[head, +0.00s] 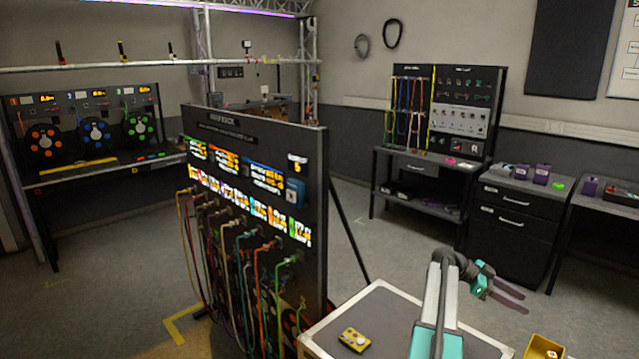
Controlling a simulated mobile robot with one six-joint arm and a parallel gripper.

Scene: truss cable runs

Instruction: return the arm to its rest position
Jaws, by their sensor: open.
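My gripper (511,291) is at the lower right in the head view, at the end of my grey and teal arm. Its two dark fingers are apart and point to the right, with nothing between them. The arm stands bent above the right side of a flat case-like top (385,301) with a pale metal rim. The gripper hangs over the floor beyond that top, apart from any surface. The lower part of the arm is cut off by the picture's bottom edge.
A yellow device (354,339) lies on the top. A yellow bin (543,348) is at the bottom right. A dark patch panel (255,180) with several hanging cables stands left of centre. A dark drawer cabinet (510,218) stands behind the gripper. Open floor (400,255) lies between.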

